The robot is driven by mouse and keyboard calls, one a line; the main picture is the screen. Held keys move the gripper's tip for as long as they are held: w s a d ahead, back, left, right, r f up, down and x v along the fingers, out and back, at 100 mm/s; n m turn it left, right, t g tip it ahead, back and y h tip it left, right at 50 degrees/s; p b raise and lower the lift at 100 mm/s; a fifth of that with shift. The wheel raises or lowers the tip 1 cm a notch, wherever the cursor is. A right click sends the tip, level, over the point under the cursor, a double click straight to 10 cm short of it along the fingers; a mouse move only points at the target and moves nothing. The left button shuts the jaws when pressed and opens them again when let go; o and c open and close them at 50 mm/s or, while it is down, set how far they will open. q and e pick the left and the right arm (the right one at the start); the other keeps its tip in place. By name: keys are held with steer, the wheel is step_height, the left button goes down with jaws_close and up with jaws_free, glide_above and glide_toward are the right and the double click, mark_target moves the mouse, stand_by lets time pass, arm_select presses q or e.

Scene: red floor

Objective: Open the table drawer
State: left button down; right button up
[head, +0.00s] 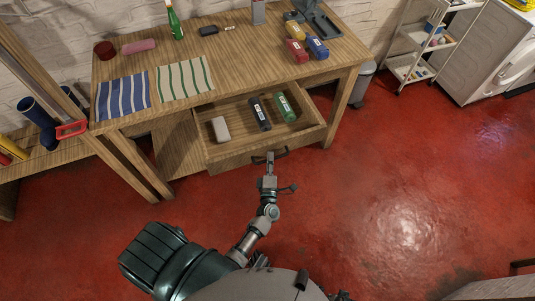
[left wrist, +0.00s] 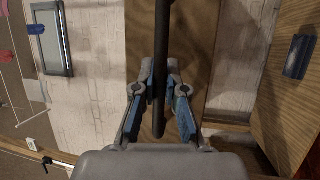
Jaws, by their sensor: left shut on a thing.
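The wooden table (head: 240,77) stands at the top of the head view. Its drawer (head: 236,158) is pulled out, and its inside shows from above. In the drawer lie a light grey block (head: 220,129), a dark bottle (head: 260,113) and a green bottle (head: 285,107). My left gripper (head: 270,160) is at the dark handle (head: 285,152) on the drawer front. In the left wrist view, the fingers of my left gripper (left wrist: 159,105) are closed around the dark handle bar (left wrist: 161,50). My right gripper is not in view.
On the table top are a blue striped cloth (head: 123,97), a green striped cloth (head: 185,79), a green bottle (head: 175,22), and red and blue packs (head: 317,46). A bin (head: 362,84) and a white shelf cart (head: 421,45) stand right of the table. The red floor (head: 410,180) is clear on the right.

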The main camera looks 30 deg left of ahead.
arm_select(q)
steer(key=shift+d+f, duration=0.15)
steer(key=shift+d, duration=0.2)
steer(key=c, duration=1.3)
jaws_free()
steer(key=shift+a+f, duration=0.1)
steer(key=shift+a, duration=0.1)
steer(key=shift+o, duration=0.5)
steer(key=shift+w+a, duration=0.15)
steer(key=shift+w, duration=0.05)
steer(key=shift+s, duration=0.1)
steer(key=shift+s+d, duration=0.2)
steer(key=v, duration=1.1)
steer(key=shift+s, duration=0.15)
